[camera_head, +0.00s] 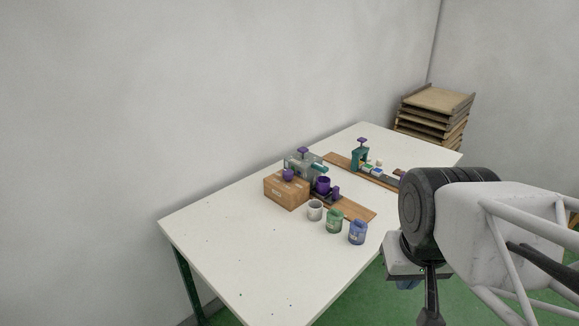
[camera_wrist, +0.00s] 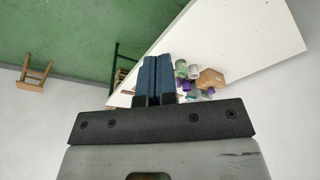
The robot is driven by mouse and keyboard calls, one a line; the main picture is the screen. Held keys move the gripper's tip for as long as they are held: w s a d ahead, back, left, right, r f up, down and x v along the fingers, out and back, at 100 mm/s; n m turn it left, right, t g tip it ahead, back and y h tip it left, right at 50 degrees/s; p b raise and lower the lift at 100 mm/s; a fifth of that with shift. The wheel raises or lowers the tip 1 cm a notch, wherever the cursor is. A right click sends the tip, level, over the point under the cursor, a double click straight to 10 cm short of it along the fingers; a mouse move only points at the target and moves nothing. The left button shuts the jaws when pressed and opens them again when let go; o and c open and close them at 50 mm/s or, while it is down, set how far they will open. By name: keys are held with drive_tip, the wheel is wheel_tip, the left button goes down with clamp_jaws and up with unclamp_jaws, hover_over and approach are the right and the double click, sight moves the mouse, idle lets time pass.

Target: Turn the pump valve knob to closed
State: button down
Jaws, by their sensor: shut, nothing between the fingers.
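The pump (camera_head: 303,164) is a grey and teal unit at the far side of the white table, partly hidden behind a cardboard box. A purple round knob (camera_head: 288,174) shows low at its front left, and a purple T-shaped handle (camera_head: 303,150) stands on top. I cannot tell which one is the valve knob or how it is set. My gripper (camera_wrist: 157,75) is shut and empty, its blue fingers side by side in the wrist view. It is well apart from the pump, beyond the table's right front edge in the head view.
The cardboard box (camera_head: 286,190) stands before the pump. White (camera_head: 315,210), green (camera_head: 334,221) and blue (camera_head: 357,232) jars stand in front. A teal press (camera_head: 359,157) is behind. The table's left part (camera_head: 235,235) is clear.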

idle(0.3)
drive_tip(key=c, duration=1.4)
unclamp_jaws()
drive_tip(key=shift+w+r, duration=0.1)
drive_tip(key=o, duration=0.5)
drive_tip(key=shift+w+r, duration=0.25)
drive_tip(key=shift+w, duration=0.3)
drive_tip(key=o, duration=0.4)
drive_tip(key=w+a+r+m, duration=0.2)
drive_tip(key=w+r+m, duration=0.1)
drive_tip(key=w, duration=1.2)
drive_tip(key=shift+w+a+r+g, duration=0.15)
drive_tip(key=shift+w+r+g, duration=0.15)
drive_tip(key=shift+r, duration=0.3)
drive_tip(key=m+g, duration=0.2)
drive_tip(key=m, duration=0.8)
hover_over(288, 171)
drive_tip(key=f, duration=1.8)
drive_tip(key=shift+s+f, duration=0.15)
drive_tip(key=shift+s, duration=0.1)
drive_tip(key=shift+w+f, duration=0.15)
